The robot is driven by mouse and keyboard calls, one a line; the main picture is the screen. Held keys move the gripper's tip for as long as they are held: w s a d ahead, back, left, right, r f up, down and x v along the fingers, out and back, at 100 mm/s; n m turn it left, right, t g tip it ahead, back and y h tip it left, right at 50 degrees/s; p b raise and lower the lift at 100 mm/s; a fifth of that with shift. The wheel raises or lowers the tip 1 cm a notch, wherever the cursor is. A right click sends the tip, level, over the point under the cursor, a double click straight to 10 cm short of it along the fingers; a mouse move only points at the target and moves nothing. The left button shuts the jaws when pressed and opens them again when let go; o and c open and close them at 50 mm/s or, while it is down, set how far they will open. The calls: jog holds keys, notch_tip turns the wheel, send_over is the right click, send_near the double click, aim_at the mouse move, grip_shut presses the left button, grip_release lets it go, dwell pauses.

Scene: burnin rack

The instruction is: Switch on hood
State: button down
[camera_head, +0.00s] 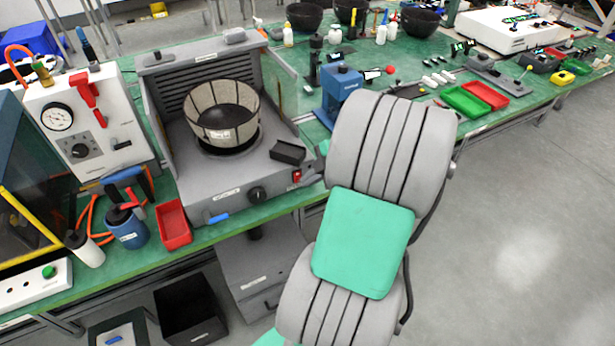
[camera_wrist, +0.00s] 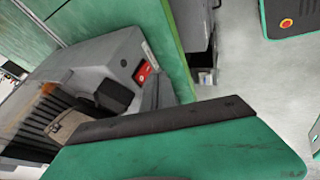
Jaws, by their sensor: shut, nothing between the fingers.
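The hood (camera_head: 225,188) is a grey open-fronted box with a slatted back wall, standing on the green bench. A red switch (camera_head: 297,177) sits at its front right corner, right of a black knob (camera_head: 257,194). In the wrist view the red switch (camera_wrist: 143,72) shows on the grey hood front (camera_wrist: 95,62). My gripper (camera_head: 314,168) is mostly hidden behind my arm in the head view. In the wrist view its grey fingers (camera_wrist: 154,92) are shut and empty, close to the switch. I cannot tell whether they touch it.
A mesh basket (camera_head: 222,112) stands inside the hood and a small black tray (camera_head: 288,152) lies at its right. A blue press (camera_head: 340,92) stands right of the hood. A red bin (camera_head: 173,225) and blue jug (camera_head: 128,228) are at its left. The floor at right is clear.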

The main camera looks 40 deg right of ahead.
jog(key=v, duration=1.1)
jog(key=shift+s+a+f, duration=0.2)
jog(key=shift+s, duration=0.1)
jog(key=shift+f+b, duration=0.15)
jog(key=shift+b, duration=0.2)
